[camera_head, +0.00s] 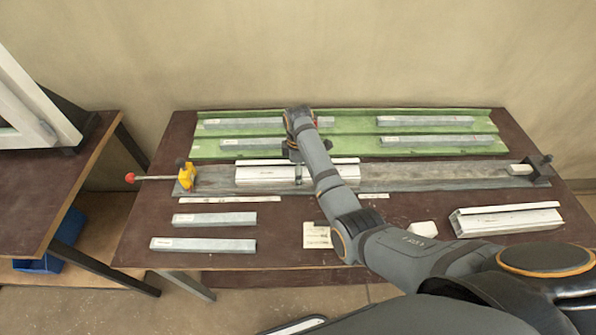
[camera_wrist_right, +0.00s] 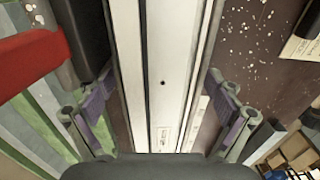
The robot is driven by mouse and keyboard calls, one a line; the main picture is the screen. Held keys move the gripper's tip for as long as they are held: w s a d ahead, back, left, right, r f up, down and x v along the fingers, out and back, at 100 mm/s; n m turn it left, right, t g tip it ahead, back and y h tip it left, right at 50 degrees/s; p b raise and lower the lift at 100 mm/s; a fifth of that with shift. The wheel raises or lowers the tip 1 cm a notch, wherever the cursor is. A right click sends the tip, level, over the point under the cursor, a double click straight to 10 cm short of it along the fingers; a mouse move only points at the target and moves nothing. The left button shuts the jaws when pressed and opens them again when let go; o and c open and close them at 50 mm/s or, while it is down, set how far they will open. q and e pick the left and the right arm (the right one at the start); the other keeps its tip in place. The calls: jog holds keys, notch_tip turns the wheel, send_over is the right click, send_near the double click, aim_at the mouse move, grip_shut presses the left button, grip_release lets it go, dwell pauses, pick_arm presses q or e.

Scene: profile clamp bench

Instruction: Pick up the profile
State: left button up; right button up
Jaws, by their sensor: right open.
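A white profile (camera_head: 262,175) lies lengthwise on the grey clamp bed (camera_head: 390,178) at the middle of the bench. My right gripper (camera_head: 297,172) is over it, pointing down, and part of the profile is hidden behind my arm. In the right wrist view the profile (camera_wrist_right: 165,60) runs between the two fingers of the open gripper (camera_wrist_right: 162,115). One finger is on each side, with gaps visible; I cannot tell how far down the fingers reach. A second white profile (camera_head: 507,219) lies on the bench at the right. My left gripper is not in view.
A yellow clamp (camera_head: 187,177) with a red-knobbed handle stands at the bed's left end, a dark stop (camera_head: 541,172) at its right. Grey bars lie on the green tray (camera_head: 350,128) behind and on the brown bench (camera_head: 130,240) in front. A white block (camera_head: 422,229) lies front right.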

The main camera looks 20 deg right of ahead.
jog(key=c, duration=1.7)
jog(key=shift+r, duration=0.1)
